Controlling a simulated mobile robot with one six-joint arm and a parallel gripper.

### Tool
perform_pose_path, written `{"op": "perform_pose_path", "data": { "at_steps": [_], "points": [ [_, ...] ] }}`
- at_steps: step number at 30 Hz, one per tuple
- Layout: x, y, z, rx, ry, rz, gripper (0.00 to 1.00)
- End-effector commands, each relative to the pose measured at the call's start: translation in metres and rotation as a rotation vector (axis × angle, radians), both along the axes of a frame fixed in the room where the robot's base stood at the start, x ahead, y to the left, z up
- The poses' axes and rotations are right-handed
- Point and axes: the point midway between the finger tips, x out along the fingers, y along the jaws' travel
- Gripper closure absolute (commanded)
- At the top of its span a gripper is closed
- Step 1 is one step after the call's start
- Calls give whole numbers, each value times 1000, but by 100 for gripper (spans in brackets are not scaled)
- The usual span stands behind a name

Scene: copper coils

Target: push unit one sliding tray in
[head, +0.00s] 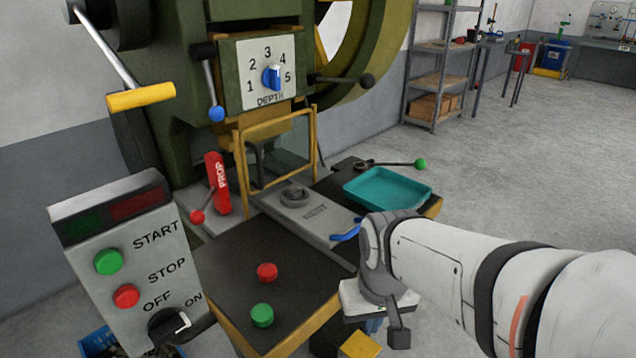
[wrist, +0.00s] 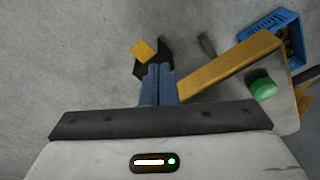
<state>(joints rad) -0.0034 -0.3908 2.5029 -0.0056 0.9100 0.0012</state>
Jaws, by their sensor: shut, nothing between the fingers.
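A press stands in the head view with a grey sliding tray (head: 325,218) running out from under its yellow-framed guard. A round grey die (head: 293,195) sits on the sliding tray. A blue handle (head: 345,233) shows at its near end, and my wrist covers part of that end. My gripper (head: 373,326) is beyond the near edge of the dark table, to the right of the green button. Its blue fingers point down and show together in the wrist view (wrist: 158,85). They are shut with nothing between them.
The dark table (head: 235,262) carries a red button (head: 267,272) and a green button (head: 262,315). A teal tray (head: 388,190) lies right of the slide. A control box (head: 130,255) stands at left. A blue crate (wrist: 275,38) is on the floor.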

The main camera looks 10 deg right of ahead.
Motion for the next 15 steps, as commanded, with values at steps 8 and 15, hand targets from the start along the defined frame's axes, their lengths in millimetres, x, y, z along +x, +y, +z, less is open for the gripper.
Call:
{"op": "perform_pose_path", "data": {
  "at_steps": [8, 15],
  "points": [
    [0, 0, -2, 16, 12, -27, 100],
    [13, 15, -26, 308, 181, -487, 100]
  ]
}}
